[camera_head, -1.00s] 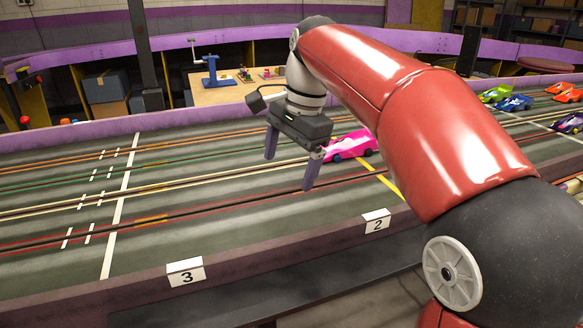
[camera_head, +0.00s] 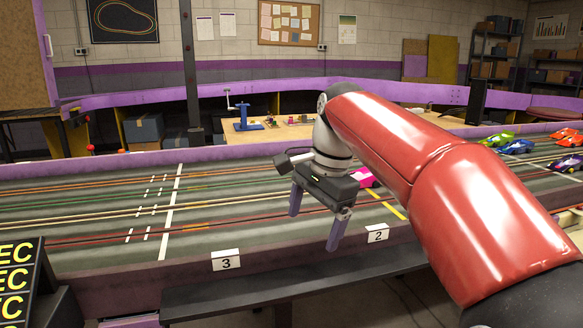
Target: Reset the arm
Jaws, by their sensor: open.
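My red arm reaches in from the lower right of the head view. My gripper (camera_head: 317,232) hangs above the near side of the slot track (camera_head: 100,222), left of the sign marked 2 (camera_head: 377,234). Its two purple-grey fingers point down, spread apart, with nothing between them. A pink car (camera_head: 366,177) stands on the track behind the gripper, partly hidden by the gripper and arm.
The sign marked 3 (camera_head: 226,260) stands on the near wall. Several cars, among them a blue car (camera_head: 516,147), are at the far right of the track. A dark bench (camera_head: 290,286) runs along the front. The track's left part is clear.

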